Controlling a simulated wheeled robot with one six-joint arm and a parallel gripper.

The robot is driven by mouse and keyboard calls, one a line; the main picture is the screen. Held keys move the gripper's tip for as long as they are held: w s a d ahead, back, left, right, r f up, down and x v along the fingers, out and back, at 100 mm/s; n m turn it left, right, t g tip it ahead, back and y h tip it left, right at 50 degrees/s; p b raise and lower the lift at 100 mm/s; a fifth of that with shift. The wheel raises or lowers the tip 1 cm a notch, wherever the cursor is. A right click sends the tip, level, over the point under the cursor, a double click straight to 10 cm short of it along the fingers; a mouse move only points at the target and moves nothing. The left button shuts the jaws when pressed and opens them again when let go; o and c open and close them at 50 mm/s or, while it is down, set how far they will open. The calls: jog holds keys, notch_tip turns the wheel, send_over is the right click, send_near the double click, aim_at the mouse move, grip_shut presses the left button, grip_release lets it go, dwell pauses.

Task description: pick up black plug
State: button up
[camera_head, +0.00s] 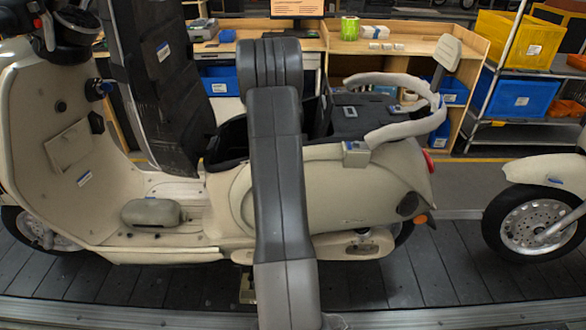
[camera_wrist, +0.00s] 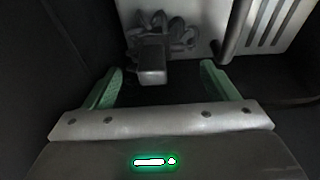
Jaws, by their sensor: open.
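The black plug (camera_wrist: 152,66) shows in the wrist view as a dark grey block, with what looks like a bunched cable (camera_wrist: 165,36) behind it. My gripper (camera_wrist: 161,75) is open, with one green finger to the left of the plug and one to the right. The plug appears between or just beyond the fingertips, with gaps on both sides; I cannot tell its exact depth. In the head view my arm reaches into the cream scooter (camera_head: 345,190), and my gripper and the plug are hidden.
Dark walls close in on both sides in the wrist view. A pale panel (camera_wrist: 200,15) lies behind the plug, with a slatted light part (camera_wrist: 267,25) at upper right. The scooter stands on the slat conveyor (camera_head: 450,270). Its grey grab rail (camera_head: 405,130) rises right of my arm.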

jog(key=shift+x, duration=1.65)
jog(key=shift+r, duration=0.1)
jog(key=c, duration=1.1)
notch_tip(320, 180, up, 10)
jog(key=shift+f+b, duration=0.15)
jog(key=shift+b, duration=0.6)
jog(key=shift+r+p, duration=3.75)
jog(key=shift+r, duration=2.4)
jog(key=shift+r, duration=6)
